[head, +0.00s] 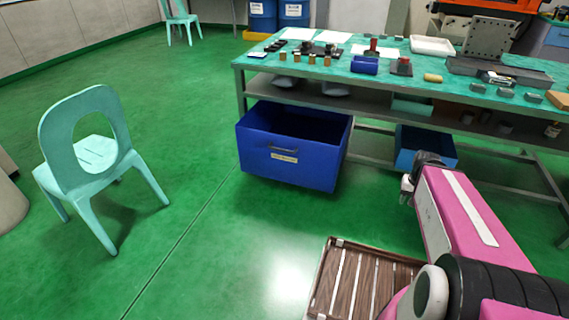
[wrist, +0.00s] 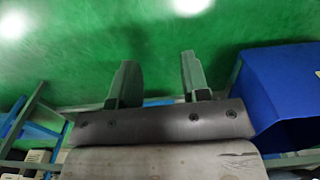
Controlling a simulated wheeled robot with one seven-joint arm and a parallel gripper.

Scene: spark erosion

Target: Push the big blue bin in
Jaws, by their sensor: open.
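The big blue bin (head: 290,165) sticks out from under the left end of the workbench in the head view. Its front, with a handle and a pale label, faces me, and its open top shows an empty-looking inside. It also shows at the right edge of the wrist view (wrist: 285,85). My gripper (head: 405,190) is to the right of the bin and apart from it, over the floor. In the wrist view my gripper (wrist: 160,78) has its two fingers spread with nothing between them, and the bin lies beside the right finger.
The workbench (head: 240,67) carries papers, small parts and tools. A smaller, lighter blue bin (head: 440,158) stands under it, behind my gripper. A turquoise chair (head: 85,165) stands at the left. The green floor in front of the big bin is clear.

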